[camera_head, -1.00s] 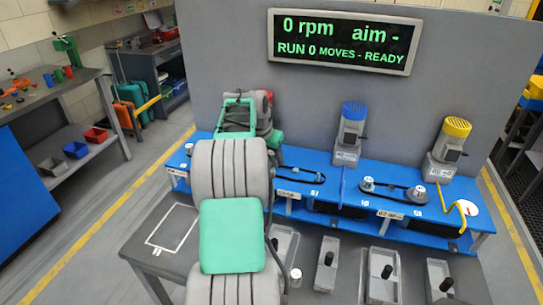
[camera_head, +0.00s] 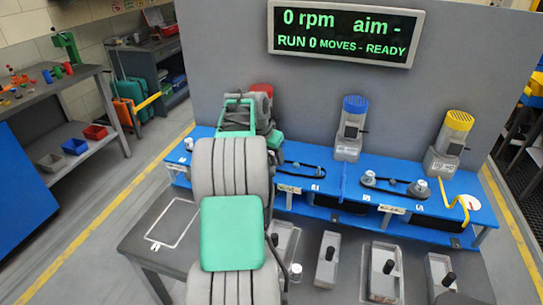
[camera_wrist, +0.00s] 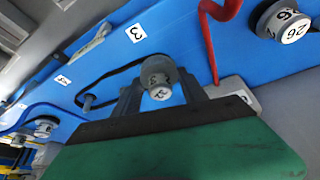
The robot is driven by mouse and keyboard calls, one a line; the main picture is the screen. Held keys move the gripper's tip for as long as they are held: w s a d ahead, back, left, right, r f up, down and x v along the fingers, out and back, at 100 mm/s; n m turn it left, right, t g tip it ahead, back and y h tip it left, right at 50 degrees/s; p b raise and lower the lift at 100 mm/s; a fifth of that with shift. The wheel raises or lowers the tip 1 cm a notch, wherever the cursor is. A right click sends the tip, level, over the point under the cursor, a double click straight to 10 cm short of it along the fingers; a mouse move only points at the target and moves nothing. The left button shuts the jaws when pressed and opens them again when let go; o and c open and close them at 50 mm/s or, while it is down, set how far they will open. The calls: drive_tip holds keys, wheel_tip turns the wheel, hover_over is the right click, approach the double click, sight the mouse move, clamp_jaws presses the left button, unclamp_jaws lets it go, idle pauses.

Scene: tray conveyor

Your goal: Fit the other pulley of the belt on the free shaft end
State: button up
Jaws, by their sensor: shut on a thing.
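My gripper (camera_wrist: 160,88) is shut on a grey pulley (camera_wrist: 157,75) with a number on its face, in the wrist view. Its dark fingers sit on both sides of the pulley, low over the blue bench. A black belt (camera_wrist: 118,70) runs from this pulley to the left, looping around a slim grey post (camera_wrist: 88,102). I cannot tell whether that post is a bare shaft or carries a small pulley. The shaft under the held pulley is hidden. In the head view the belt (camera_head: 300,165) lies right of my arm, which hides the fingertips.
A pulley marked 26 (camera_wrist: 285,22) and a red bent bar (camera_wrist: 213,35) stand nearby on the bench. Blue (camera_head: 354,105) and yellow (camera_head: 459,121) capped motors stand further right, with another belt (camera_head: 395,186) between two pulleys.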

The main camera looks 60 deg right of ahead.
sight(270, 154)
drive_tip(key=shift+f+b, duration=0.35)
drive_tip(key=shift+f, duration=0.25)
drive_tip(key=o, duration=1.5)
drive_tip(key=v, duration=0.8)
drive_tip(key=shift+f, duration=0.1)
